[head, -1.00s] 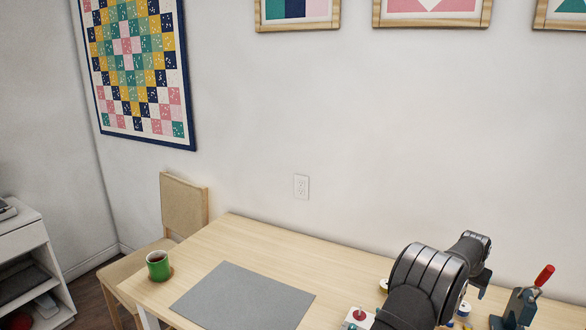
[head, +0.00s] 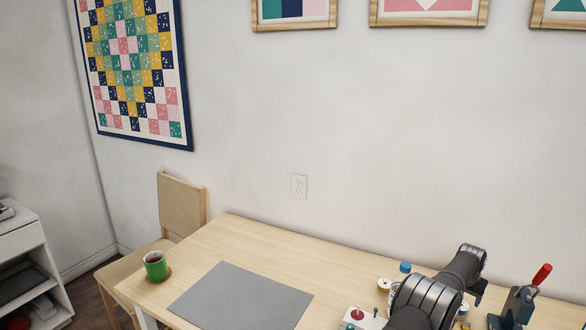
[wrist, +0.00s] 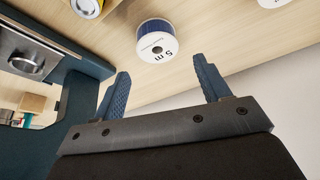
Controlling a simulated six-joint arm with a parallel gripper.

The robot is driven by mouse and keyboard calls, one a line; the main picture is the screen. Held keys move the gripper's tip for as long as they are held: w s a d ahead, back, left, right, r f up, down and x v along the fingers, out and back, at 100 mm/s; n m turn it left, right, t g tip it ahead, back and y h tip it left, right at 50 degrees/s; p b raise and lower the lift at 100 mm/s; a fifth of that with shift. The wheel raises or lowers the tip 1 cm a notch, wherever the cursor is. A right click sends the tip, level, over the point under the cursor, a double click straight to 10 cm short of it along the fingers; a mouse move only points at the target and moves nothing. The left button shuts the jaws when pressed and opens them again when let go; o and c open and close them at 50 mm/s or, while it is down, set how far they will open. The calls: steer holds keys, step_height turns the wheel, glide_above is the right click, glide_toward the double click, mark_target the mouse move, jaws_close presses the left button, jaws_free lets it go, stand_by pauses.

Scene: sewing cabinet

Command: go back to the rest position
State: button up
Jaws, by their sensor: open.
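My gripper (wrist: 163,88) shows in the wrist view with its two blue fingers spread apart and nothing between them. A spool with a white face marked "5 m" and a dark blue rim (wrist: 157,40) is on the wooden table beyond the fingertips, apart from them. In the head view my arm comes up from the bottom at the right side of the table (head: 215,243), and the gripper's fingers are too small or hidden to make out there.
A grey mat (head: 240,297) lies on the table. A green mug (head: 155,268) stands at the left edge by a chair (head: 182,205). A red-handled tool (head: 520,305) stands to the right of my arm. A blue frame (wrist: 75,80) is close left of my gripper.

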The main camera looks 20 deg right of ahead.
step_height(320, 180, up, 6)
steer(key=s+a, duration=0.7)
steer(key=s, duration=0.4)
steer(key=s+a+f, duration=0.1)
steer(key=s+a, duration=0.6)
steer(key=s, duration=0.3)
steer(key=shift+s+f+n, duration=0.15)
steer(key=shift+s+n, duration=0.15)
steer(key=shift+s, duration=0.1)
